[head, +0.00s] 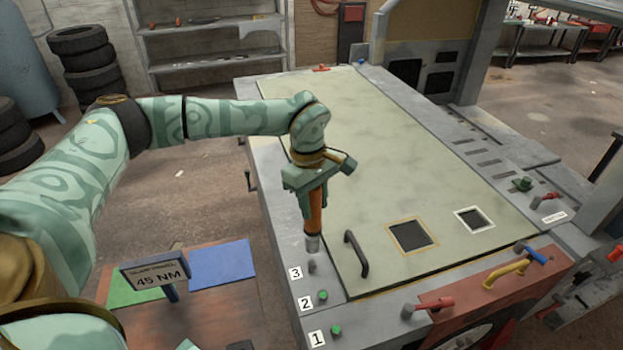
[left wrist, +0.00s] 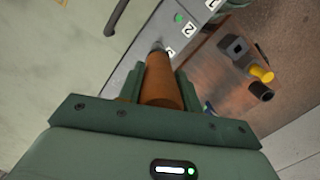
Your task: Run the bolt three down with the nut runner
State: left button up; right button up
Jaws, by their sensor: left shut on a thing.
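My left gripper (head: 314,186) is shut on the orange nut runner (head: 315,208), which points down with its grey socket end (head: 312,243) lowest. In the left wrist view the orange runner (left wrist: 163,85) sits between the fingers. Bolt three (head: 312,267) is a grey stub beside the label 3 (head: 295,273) on the bench's left rail. The socket end appears just above bolt three, with a small gap in the head view. Bolt two (head: 323,296) and bolt one (head: 336,330) have green tops. My right gripper is not in view.
A black handle (head: 356,254) stands on the pale panel (head: 400,150) just right of bolt three. A sign reading 45 NM (head: 158,275) stands on the left, near green and blue mats (head: 222,262). Red and yellow handles (head: 506,273) line the front edge.

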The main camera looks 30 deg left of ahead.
pick_arm(q)
jog(key=shift+w+a+r+n, duration=0.1)
jog(key=shift+w+a+n, duration=0.1)
jog(key=shift+n, duration=0.1)
jog(key=shift+s, duration=0.1)
